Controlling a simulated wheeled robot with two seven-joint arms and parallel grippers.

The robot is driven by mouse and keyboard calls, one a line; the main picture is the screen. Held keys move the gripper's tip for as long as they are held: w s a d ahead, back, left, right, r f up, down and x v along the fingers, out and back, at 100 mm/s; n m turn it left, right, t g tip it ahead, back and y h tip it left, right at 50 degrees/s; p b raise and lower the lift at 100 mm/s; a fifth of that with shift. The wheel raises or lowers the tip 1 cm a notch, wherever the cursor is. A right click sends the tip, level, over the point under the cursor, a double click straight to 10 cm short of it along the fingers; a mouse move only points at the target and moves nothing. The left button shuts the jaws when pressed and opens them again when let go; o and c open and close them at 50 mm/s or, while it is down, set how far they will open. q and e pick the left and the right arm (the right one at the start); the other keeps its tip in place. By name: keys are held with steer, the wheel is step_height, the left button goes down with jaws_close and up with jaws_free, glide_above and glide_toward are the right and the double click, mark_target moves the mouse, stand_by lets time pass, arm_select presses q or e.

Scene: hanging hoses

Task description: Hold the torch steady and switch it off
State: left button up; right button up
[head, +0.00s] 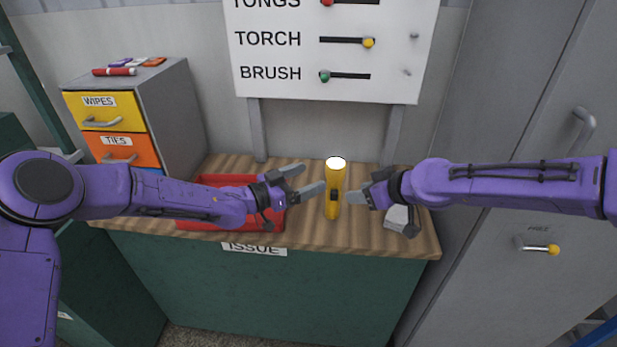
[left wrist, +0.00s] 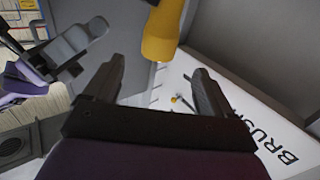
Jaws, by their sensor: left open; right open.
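The yellow torch (head: 334,180) stands upright on the wooden counter (head: 300,242), its top face bright white as if lit. A small black switch (head: 333,196) is on its front side. My left gripper (head: 314,178) is open and empty just left of the torch, fingers pointing at it. My right gripper (head: 354,194) is open just right of the torch, apart from the switch as far as I can tell. In the left wrist view the torch (left wrist: 163,32) shows beyond my open left fingers (left wrist: 158,75), and my right gripper (left wrist: 75,48) is at the upper left.
A red tray (head: 222,181) lies on the counter behind my left forearm. A light grey object (head: 397,217) sits near my right wrist. A drawer unit (head: 175,115) stands left, a grey cabinet (head: 500,130) right, and a board (head: 280,82) with labelled sliders behind.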

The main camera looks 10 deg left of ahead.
mark_target(339, 166)
arm_select(q)
steer(key=x, duration=0.9)
steer(key=shift+w+d, duration=0.45)
steer(key=shift+d, duration=0.15)
